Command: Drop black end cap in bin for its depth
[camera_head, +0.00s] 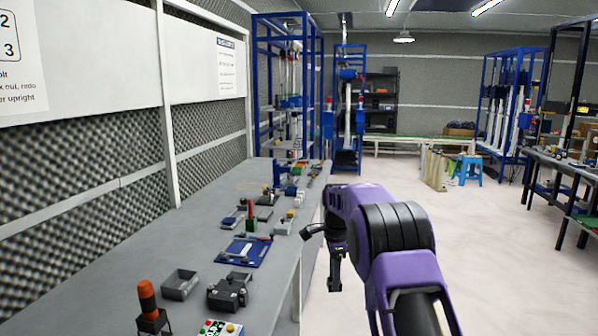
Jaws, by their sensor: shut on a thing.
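My gripper (335,286) hangs downward past the right edge of the grey bench, over the pale floor. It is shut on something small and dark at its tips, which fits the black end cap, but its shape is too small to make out. A grey open-topped bin (180,284) stands on the near part of the bench, to the left of my gripper and apart from it. I cannot tell whether this bin or another is the one for the cap's depth.
The grey bench (130,262) runs along the left wall. It carries a black fixture (229,292), an orange-topped post (147,299), a button box (219,328) and a blue tray (243,251). More small items crowd its far end. The floor (480,255) to the right is clear.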

